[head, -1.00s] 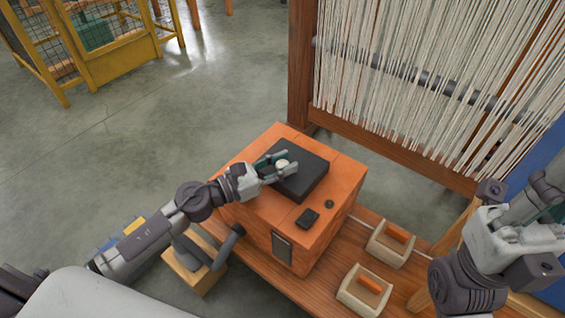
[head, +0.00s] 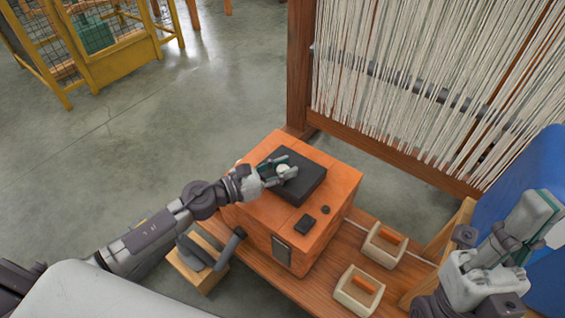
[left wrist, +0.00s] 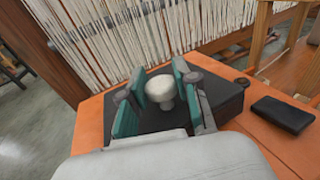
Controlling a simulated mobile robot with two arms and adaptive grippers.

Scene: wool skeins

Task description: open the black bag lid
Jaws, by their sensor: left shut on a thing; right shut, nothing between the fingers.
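A flat square black lid (head: 308,181) with a round pale knob (head: 284,169) lies on top of an orange box (head: 262,213); I see no bag shape. My left gripper (head: 287,167) is shut on the knob, one finger on each side. In the left wrist view the pale knob (left wrist: 160,89) stands between the green finger pads, with the black lid (left wrist: 226,98) under it. The lid looks level; I cannot tell whether there is a gap below it. My right gripper (head: 540,205) is shut and empty at the far right, away from the box.
A small black block (head: 305,224) and a dark round knob (head: 325,210) sit on the box's top. Two pale trays (head: 343,297) with orange pieces stand on the wooden bench to the right. A loom with pale threads (head: 420,80) stands behind.

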